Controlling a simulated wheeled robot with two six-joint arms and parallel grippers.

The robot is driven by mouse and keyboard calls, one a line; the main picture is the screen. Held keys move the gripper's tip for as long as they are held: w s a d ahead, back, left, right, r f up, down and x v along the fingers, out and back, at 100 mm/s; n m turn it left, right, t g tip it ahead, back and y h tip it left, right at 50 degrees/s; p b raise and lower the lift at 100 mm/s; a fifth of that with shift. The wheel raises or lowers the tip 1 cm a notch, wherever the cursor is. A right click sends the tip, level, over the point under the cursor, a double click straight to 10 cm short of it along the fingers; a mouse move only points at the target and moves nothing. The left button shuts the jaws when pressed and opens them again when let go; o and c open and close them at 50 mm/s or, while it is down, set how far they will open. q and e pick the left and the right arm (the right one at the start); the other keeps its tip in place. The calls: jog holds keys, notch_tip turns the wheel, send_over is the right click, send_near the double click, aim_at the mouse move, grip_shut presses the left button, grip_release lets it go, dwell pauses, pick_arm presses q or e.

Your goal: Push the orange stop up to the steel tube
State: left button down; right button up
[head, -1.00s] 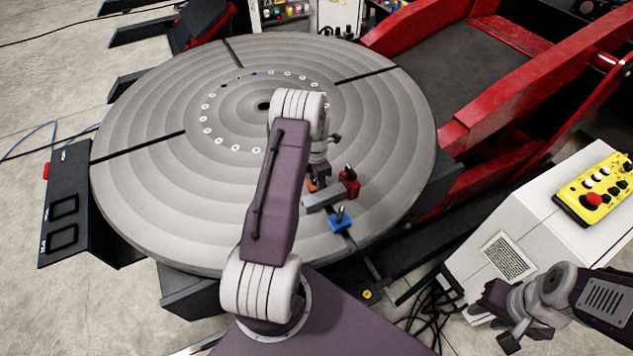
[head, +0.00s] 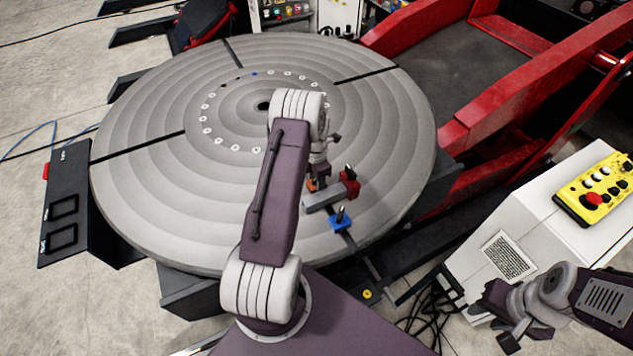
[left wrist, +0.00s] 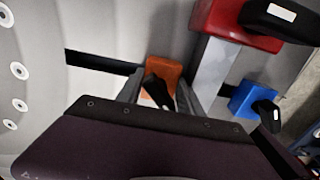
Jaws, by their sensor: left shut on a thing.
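The orange stop (left wrist: 165,72) sits on the round grey table, over a dark slot, with a black handle on top. In the head view only a bit of the orange stop (head: 312,186) shows below my left arm. My left gripper (left wrist: 160,98) is shut on the stop's handle, with a finger on each side; it also shows in the head view (head: 318,176). The steel tube (left wrist: 211,75) is a grey bar just right of the stop; it also shows in the head view (head: 322,200). A narrow gap seems to separate them. My right gripper (head: 508,328) hangs at the lower right, away from the table.
A red block (head: 350,186) with a black handle is at the tube's far end. A blue block (head: 341,222) with a handle is on the tube's near side. A yellow control box (head: 600,190) stands at the right. The table's left part is clear.

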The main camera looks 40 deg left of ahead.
pick_arm(q)
jog(key=shift+s+d, duration=0.1)
jog(key=shift+d, duration=0.15)
jog(key=shift+f, duration=0.1)
jog(key=shift+a, duration=0.25)
dwell(0.3)
jog(key=shift+s+d, duration=0.1)
jog(key=shift+d, duration=0.2)
jog(key=shift+w+a, duration=0.2)
jog(key=shift+a, duration=0.1)
dwell(0.5)
jog(key=shift+s+d, duration=0.15)
jog(key=shift+d, duration=0.1)
jog(key=shift+a, duration=0.15)
dwell(0.4)
